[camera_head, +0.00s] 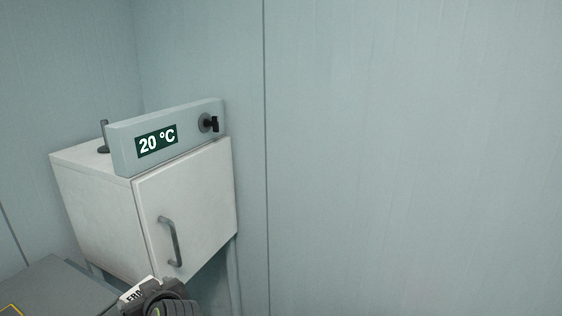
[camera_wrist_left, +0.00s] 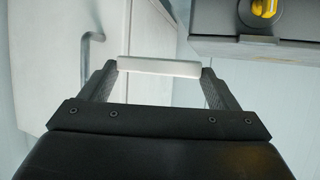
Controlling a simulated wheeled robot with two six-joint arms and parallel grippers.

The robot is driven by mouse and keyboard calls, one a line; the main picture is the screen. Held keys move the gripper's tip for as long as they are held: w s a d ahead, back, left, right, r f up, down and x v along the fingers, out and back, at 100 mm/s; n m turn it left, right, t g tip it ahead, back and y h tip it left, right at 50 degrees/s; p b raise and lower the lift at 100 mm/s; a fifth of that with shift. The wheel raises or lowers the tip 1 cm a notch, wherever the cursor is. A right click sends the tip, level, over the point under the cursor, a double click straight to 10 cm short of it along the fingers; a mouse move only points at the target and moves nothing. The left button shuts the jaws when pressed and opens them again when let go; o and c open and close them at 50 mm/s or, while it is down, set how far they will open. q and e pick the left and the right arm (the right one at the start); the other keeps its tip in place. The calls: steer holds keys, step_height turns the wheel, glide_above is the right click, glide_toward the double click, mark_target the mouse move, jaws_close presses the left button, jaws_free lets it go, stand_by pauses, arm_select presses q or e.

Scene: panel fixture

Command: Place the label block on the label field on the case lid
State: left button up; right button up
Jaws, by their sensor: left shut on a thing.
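The label block (camera_head: 132,292) is white with dark lettering, partly hidden by my gripper at the bottom edge of the head view. My left gripper (camera_head: 145,290) is shut on it. In the left wrist view the label block (camera_wrist_left: 158,66) is a white bar between the two fingertips, seen edge-on. A grey flat top (camera_head: 62,287) lies at the lower left of the head view, left of the gripper; it may be the case lid. A yellow outline (camera_head: 12,309) is cut off at its corner. I cannot tell whether it is the label field. My right gripper is not in view.
A white cabinet (camera_head: 185,215) with a grey door handle (camera_head: 170,240) stands behind the gripper. Its top panel (camera_head: 190,137) reads 20 °C and has a black knob (camera_head: 212,124). A grey box (camera_wrist_left: 272,50) with a yellow knob (camera_wrist_left: 264,8) shows in the wrist view.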

arm_select(q)
steer(key=d+r+m+t+h, duration=0.3)
steer(key=d+r+m+h, duration=0.1)
steer(key=r, duration=0.3)
steer(key=shift+w+d+m, duration=0.15)
steer(key=shift+d+m, duration=0.15)
steer(key=shift+d, duration=0.4)
steer(key=d+r+m+h, duration=0.1)
steer(key=s+d+r+m+h, duration=0.1)
steer(key=d+r+h, duration=0.1)
steer(key=d+r+m+t+h, duration=0.1)
steer(key=r+m, duration=0.1)
steer(key=shift+s+d+h, duration=0.2)
steer(key=shift+s+h, duration=0.15)
steer(key=shift+h, duration=0.05)
steer(key=shift+s+d+r+m+h, duration=0.25)
steer(key=shift+d+r+m+h, duration=0.1)
steer(key=shift+d+m, duration=0.1)
steer(key=shift+s, duration=0.1)
